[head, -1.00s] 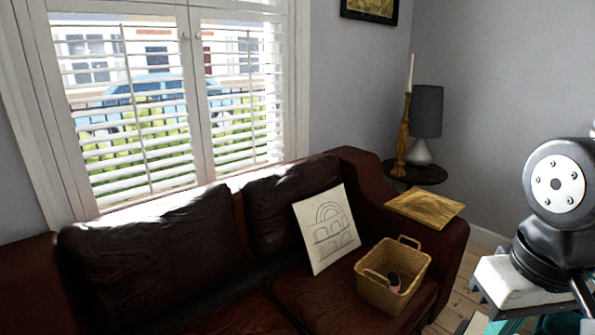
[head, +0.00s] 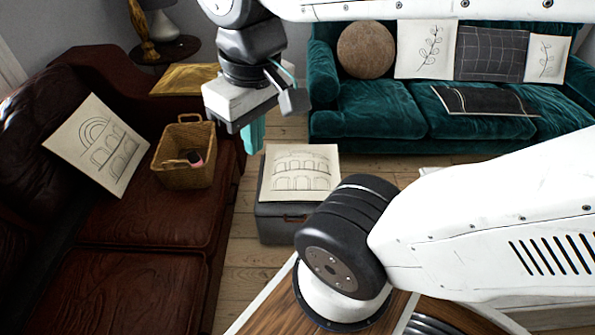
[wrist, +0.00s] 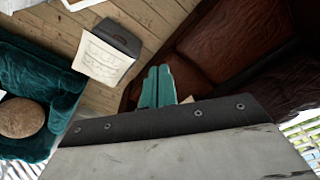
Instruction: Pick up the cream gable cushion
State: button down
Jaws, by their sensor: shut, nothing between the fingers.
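Two cream cushions with arched line drawings show in the head view. One (head: 97,146) leans against the back of the dark red sofa. The other (head: 300,172) lies on a grey box, and it also shows in the wrist view (wrist: 104,57). I cannot make out a gable on either drawing. My gripper (head: 253,138) is shut and empty, its teal fingers pointing down, left of and above the grey box and apart from both cushions. The fingers also show pressed together in the wrist view (wrist: 157,87).
A wicker basket (head: 185,170) with small items stands on the red sofa (head: 140,290). A mustard cushion (head: 184,79) lies on its arm. The teal sofa (head: 372,110) holds a round brown cushion (head: 366,50) and several others. Bare floorboards (head: 248,250) show between sofa and grey box (head: 283,226).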

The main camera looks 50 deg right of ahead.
aim_at(292, 173)
jog(key=z, duration=1.25)
jog(key=k, duration=0.55)
jog(key=u, duration=0.65)
